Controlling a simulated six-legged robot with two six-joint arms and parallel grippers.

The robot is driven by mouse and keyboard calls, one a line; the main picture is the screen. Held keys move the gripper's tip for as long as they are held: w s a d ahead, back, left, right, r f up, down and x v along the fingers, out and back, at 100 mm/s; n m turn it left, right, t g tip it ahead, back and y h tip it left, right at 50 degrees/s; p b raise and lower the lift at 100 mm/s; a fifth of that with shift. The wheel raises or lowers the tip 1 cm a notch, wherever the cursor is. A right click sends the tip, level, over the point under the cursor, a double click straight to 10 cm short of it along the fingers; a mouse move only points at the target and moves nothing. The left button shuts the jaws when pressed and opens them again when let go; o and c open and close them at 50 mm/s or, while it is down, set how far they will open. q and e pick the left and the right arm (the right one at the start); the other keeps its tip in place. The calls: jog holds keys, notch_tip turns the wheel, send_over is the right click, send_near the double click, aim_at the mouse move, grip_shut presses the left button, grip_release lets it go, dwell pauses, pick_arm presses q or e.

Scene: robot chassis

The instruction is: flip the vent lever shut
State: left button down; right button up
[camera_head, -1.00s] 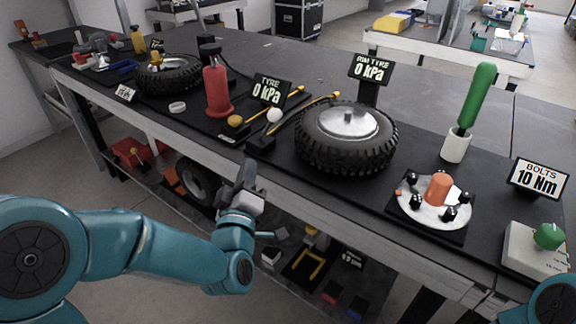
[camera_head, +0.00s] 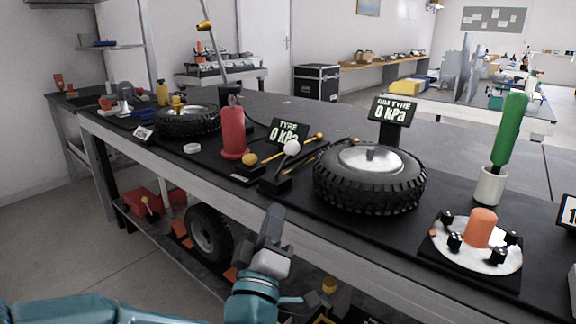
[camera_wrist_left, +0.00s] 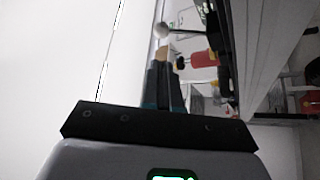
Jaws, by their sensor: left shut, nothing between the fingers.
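The lever with a white ball knob (camera_head: 292,148), which I take for the vent lever, stands up from a small black base (camera_head: 275,186) near the bench's front edge. Its ball also shows in the left wrist view (camera_wrist_left: 162,30), just beyond the fingertips. My left gripper (camera_head: 274,212) is shut and empty. It is in front of the bench edge, below and slightly left of the knob, pointing up. In the left wrist view its closed fingers (camera_wrist_left: 163,60) point toward the ball; a gap to it seems to remain in the head view. My right gripper is out of view.
A tyre (camera_head: 370,178) stands right of the lever and a red cylinder (camera_head: 233,130) left of it. Yellow-tipped rods (camera_head: 290,147) lie close behind the lever. The bench's front edge (camera_head: 330,232) and lower shelf are near my left arm.

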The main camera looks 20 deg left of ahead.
aim_at(290, 153)
pick_arm(q)
jog(key=x, duration=1.3)
jog(key=shift+w, duration=0.25)
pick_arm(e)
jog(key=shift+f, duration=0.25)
pick_arm(q)
jog(key=shift+a+r, duration=0.1)
jog(key=shift+r, duration=0.05)
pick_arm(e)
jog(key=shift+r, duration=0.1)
pick_arm(q)
jog(key=w+a+r+n+g+y+p, duration=0.1)
jog(key=w+a+r+n+g+p, duration=0.1)
jog(key=a+n+g+p, duration=0.4)
jog(key=a+n+p, duration=0.1)
jog(key=n+p, duration=0.1)
jog(key=n, duration=0.2)
jog(key=shift+w+a+r+p, duration=0.2)
jog(key=shift+w+r+p, duration=0.15)
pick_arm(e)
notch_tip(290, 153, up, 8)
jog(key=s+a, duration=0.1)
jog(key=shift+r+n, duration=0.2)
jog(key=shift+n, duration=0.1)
pick_arm(q)
jog(key=shift+s, duration=0.1)
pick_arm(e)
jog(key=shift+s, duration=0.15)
